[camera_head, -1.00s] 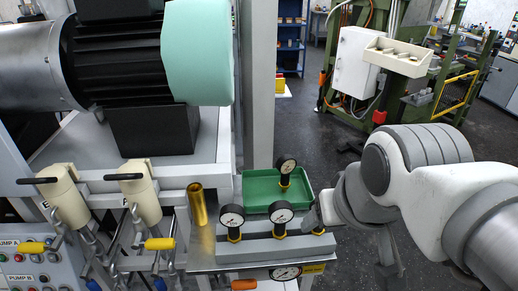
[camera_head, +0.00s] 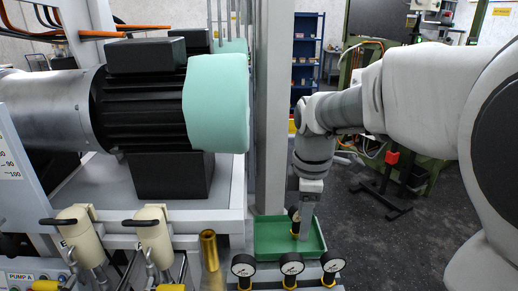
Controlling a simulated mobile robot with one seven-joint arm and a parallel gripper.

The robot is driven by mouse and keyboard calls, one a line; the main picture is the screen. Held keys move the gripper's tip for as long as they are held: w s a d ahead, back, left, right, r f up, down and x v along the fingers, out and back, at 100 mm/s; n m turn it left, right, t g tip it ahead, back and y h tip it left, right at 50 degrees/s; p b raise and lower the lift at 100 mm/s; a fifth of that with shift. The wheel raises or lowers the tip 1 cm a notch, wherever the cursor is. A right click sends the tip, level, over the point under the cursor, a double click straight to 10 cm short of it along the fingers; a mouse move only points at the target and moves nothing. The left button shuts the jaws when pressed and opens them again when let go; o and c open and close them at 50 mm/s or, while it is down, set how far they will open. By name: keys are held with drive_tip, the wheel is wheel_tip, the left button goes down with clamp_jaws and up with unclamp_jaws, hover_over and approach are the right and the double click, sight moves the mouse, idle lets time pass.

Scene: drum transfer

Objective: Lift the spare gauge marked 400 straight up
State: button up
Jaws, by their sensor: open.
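Three gauges with white dials and black rims stand in a row on the grey rack: a left one (camera_head: 243,266), a middle one (camera_head: 291,264) and a right one (camera_head: 333,262). A fourth gauge (camera_head: 294,214) stands upright in the green tray (camera_head: 268,246) behind the rack. The dial markings are too small to read, so I cannot tell which is marked 400. My gripper (camera_head: 304,216) points down over the tray, open, right at the gauge there. It partly hides that gauge, and I cannot tell whether the fingers touch it.
A brass tube (camera_head: 210,250) stands left of the rack. Two cream-coloured valve units (camera_head: 154,240) with black handles are further left. A grey upright post (camera_head: 272,120) and a motor with a mint-green cover (camera_head: 216,103) rise behind. Open floor lies to the right.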

drive_tip(key=w+n, duration=0.2)
approach(292, 266)
drive_tip(key=shift+g, duration=0.3)
drive_tip(key=f, duration=0.2)
drive_tip(key=w+f, duration=0.1)
drive_tip(key=f, duration=0.4)
drive_tip(key=shift+w+d, duration=0.35)
drive_tip(key=shift+d, duration=0.05)
drive_tip(key=shift+w+a+f, duration=0.1)
drive_tip(key=shift+a+f, duration=0.05)
drive_tip(key=shift+f, duration=1.1)
drive_tip(key=shift+w+a+f, duration=0.1)
drive_tip(key=shift+f, duration=1.2)
clamp_jaws()
